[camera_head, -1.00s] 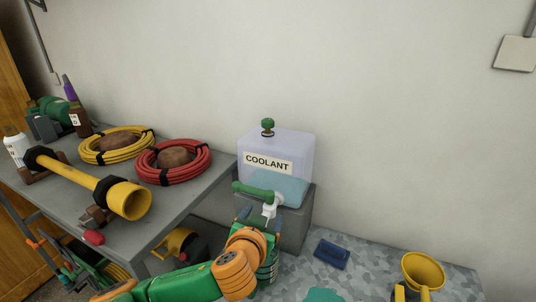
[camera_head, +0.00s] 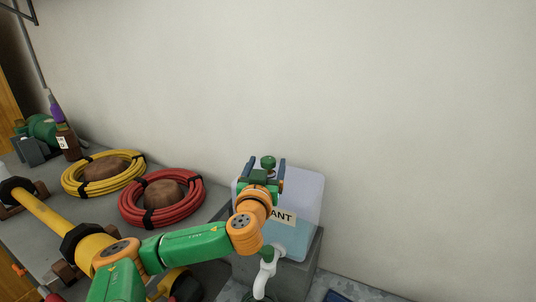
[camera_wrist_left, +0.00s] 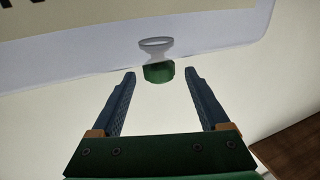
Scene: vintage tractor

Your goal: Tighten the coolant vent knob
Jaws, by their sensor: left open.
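The coolant vent knob (camera_head: 268,162) is a small green cap on top of the translucent coolant tank (camera_head: 308,190). My left gripper (camera_head: 266,167) is open, with its two blue fingers on either side of the knob in the head view. In the left wrist view the knob (camera_wrist_left: 159,73) shows a green cap and a grey stem, between the fingertips (camera_wrist_left: 160,78) with a gap on each side. I cannot tell its depth between the fingers; no contact shows. My wrist hides part of the tank's label. My right gripper is not in view.
A white tap (camera_head: 266,268) is on the tank's front. A grey bench on the left holds a red hose coil (camera_head: 186,205), a yellow hose coil (camera_head: 77,186), a yellow tube (camera_head: 42,212) and bottles. The wall stands behind. Space above the tank is clear.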

